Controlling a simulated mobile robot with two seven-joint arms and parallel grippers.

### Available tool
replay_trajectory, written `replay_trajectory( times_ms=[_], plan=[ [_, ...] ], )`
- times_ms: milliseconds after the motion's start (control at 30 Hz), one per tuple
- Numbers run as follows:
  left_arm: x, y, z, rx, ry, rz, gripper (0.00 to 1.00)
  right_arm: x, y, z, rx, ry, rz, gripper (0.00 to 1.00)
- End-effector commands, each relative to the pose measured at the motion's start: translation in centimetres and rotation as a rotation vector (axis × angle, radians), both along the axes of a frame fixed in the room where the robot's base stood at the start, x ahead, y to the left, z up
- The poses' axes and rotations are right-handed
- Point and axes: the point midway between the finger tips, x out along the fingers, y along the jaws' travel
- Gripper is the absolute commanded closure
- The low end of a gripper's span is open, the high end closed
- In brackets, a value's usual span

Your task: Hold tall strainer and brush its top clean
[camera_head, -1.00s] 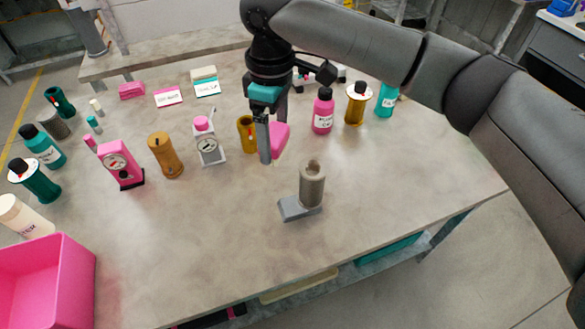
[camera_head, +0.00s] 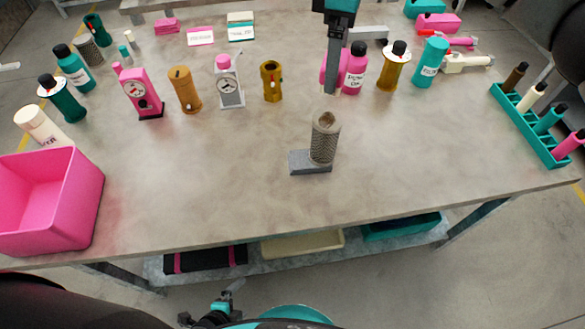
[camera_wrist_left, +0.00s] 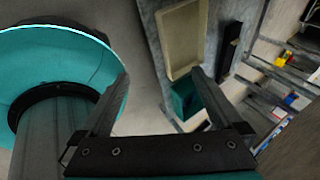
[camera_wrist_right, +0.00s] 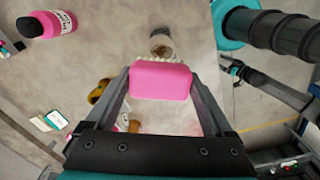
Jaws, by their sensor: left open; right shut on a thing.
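The tall strainer (camera_head: 325,137), a grey perforated cylinder with a brownish top, stands upright on a flat grey base (camera_head: 309,162) near the table's front middle. Its round top (camera_wrist_right: 160,42) also shows in the right wrist view. My right gripper (camera_head: 331,90) is just behind it, pointing down. It is shut on a pink brush (camera_wrist_right: 160,80) with pale bristles, which appears apart from the strainer; the gripper partly hides the brush in the head view. My left gripper (camera_head: 218,308) is low in front of the table, away from the strainer. Its fingers (camera_wrist_left: 158,76) are apart and empty.
A pink bin (camera_head: 50,200) stands at the front left. Bottles and pump-like items line the back, including a pink bottle (camera_head: 355,72) near my right gripper. A teal rack (camera_head: 525,125) is at the right. The tabletop around the strainer is clear. Trays sit on a lower shelf (camera_head: 300,244).

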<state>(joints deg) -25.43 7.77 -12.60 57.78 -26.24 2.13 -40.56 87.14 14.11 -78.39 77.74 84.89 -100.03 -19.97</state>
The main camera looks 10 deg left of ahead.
Motion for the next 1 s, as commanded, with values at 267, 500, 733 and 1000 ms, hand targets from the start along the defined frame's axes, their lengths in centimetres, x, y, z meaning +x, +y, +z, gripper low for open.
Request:
replay_trajectory(
  times_ms=[267, 500, 733, 1000],
  plan=[
    [3.9, -4.5, 6.9, 0.296, -0.389, -0.666, 0.0, 0.0, 0.0, 0.0, 0.0, 0.0, -0.001, 0.57],
    [4.7, -9.0, 13.4, 0.622, -0.756, -1.179, 0.0, 0.0, 0.0, 0.0, 0.0, 0.0, -0.001, 0.57],
    [3.5, -13.1, 19.4, 0.999, -1.132, -1.598, 0.0, 0.0, 0.0, 0.0, 0.0, 0.0, -0.001, 0.57],
    [12.0, -16.3, 29.6, 1.228, -1.455, -1.381, 0.0, 0.0, 0.0, 0.0, 0.0, 0.0, -0.001, 0.57]
  ],
)
